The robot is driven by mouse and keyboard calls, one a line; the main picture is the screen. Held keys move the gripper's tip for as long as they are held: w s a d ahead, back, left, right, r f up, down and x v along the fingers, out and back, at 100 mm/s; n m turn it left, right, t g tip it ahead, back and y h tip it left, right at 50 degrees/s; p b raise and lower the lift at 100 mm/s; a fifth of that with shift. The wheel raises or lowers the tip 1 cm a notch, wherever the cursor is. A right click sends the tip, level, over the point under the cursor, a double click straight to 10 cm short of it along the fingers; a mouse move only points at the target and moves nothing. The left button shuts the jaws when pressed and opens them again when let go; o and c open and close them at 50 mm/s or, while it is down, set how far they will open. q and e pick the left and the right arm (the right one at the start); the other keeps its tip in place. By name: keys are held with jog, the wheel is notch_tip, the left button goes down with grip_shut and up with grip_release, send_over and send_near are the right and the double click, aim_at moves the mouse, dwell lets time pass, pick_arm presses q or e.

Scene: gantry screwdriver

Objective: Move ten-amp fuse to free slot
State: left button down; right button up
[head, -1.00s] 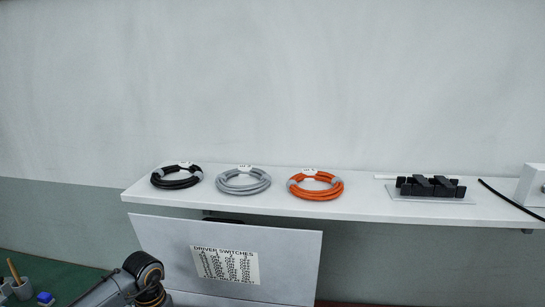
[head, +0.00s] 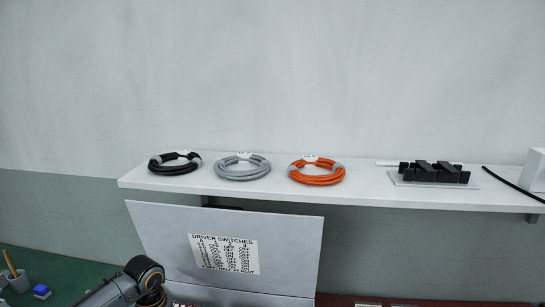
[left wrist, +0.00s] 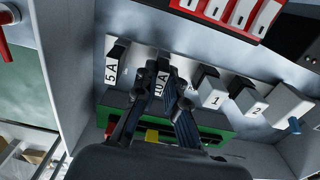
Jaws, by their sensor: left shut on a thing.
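In the left wrist view, my left gripper (left wrist: 162,95) reaches into an open cabinet with its fingers closed around the black fuse marked 10 A (left wrist: 161,78). That fuse stands in the row over a green terminal block (left wrist: 215,121), and the fingers hide much of it. I cannot tell whether it is seated or lifted. A fuse marked 5 A (left wrist: 112,67) stands to its left, apart from it. To the right are blocks marked 1 (left wrist: 214,99) and 2 (left wrist: 257,110). A free slot cannot be made out. My right gripper is in neither view.
Red-framed white switches (left wrist: 235,12) sit above the fuse row. The cabinet side wall (left wrist: 70,60) is close on the left. In the head view, the cabinet's raised panel (head: 165,235) stands below a shelf (head: 375,195) with cable coils (head: 317,172).

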pick_arm(q)
jog(key=shift+r, duration=0.25)
dwell(0.4)
jog(key=shift+r+p, duration=1.3)
jog(key=shift+r, duration=0.5)
